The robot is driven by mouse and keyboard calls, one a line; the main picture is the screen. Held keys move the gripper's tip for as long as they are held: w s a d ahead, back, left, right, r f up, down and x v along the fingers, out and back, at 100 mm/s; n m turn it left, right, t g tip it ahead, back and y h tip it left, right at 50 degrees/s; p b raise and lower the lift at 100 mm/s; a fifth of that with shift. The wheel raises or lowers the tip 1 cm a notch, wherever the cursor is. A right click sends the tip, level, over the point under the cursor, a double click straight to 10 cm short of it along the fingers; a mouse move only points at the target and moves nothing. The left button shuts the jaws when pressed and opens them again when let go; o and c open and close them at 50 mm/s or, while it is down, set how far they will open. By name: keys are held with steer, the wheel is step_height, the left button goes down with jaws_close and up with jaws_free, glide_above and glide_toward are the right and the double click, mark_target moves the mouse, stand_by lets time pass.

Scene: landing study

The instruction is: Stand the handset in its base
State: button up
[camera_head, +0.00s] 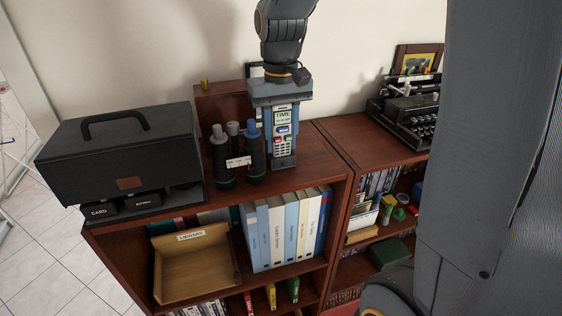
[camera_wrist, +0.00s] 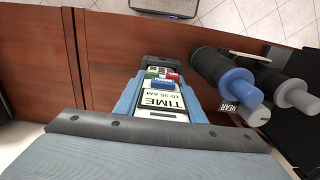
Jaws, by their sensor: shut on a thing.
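Dark binoculars (camera_head: 237,160) with grey and blue ends stand close left of the handset. A black case (camera_head: 120,145) is farther left. A wooden box (camera_head: 218,100) stands behind. A typewriter (camera_head: 408,105) is on the right bookcase. Bare wood (camera_head: 315,165) lies right of the handset.

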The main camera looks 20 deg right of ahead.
steer(key=o, duration=1.1)
